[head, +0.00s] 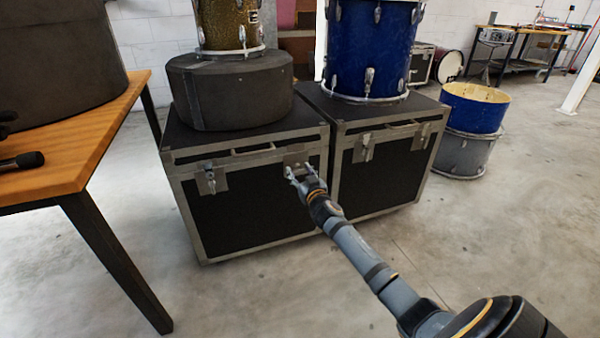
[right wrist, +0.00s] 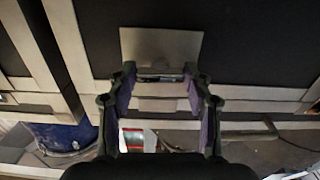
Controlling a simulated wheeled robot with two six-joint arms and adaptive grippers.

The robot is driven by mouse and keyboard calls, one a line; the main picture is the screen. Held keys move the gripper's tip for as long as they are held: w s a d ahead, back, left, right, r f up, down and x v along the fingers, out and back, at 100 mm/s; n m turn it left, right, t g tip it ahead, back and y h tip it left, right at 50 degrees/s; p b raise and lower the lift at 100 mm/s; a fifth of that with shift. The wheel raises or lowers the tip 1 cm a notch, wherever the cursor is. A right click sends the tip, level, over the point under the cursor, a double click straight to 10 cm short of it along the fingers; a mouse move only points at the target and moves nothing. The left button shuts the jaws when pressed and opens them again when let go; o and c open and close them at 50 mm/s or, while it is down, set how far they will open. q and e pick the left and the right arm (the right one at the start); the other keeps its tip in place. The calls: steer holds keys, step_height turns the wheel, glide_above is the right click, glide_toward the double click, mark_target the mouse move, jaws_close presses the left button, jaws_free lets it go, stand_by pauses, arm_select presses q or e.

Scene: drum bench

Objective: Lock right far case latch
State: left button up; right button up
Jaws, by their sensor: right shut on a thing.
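Two black flight cases with metal edging stand side by side, a left case (head: 250,205) and a right case (head: 385,175). My right gripper (head: 297,174) is at the right front latch (head: 296,158) of the left case. In the right wrist view its two fingers (right wrist: 160,78) are on either side of a small bar at the edge of the pale latch plate (right wrist: 160,45), and they are shut on the latch. The fingers partly hide the latch, so I cannot tell whether it is locked. My left gripper is not in view.
The left case has another latch (head: 208,178); the right case has latches (head: 365,148) too. A dark round drum case (head: 230,95) and a blue drum (head: 368,50) stand on top. A wooden table (head: 85,150) is at left. The front floor is clear.

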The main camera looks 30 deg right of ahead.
steer(key=n, duration=0.4)
steer(key=shift+p, duration=0.4)
steer(key=n+p, duration=0.1)
steer(key=n, duration=0.3)
steer(key=shift+n, duration=0.4)
steer(key=n+p, duration=0.1)
steer(key=n, duration=0.3)
steer(key=shift+n, duration=2)
steer(key=o, duration=1.2)
steer(key=shift+c, duration=0.2)
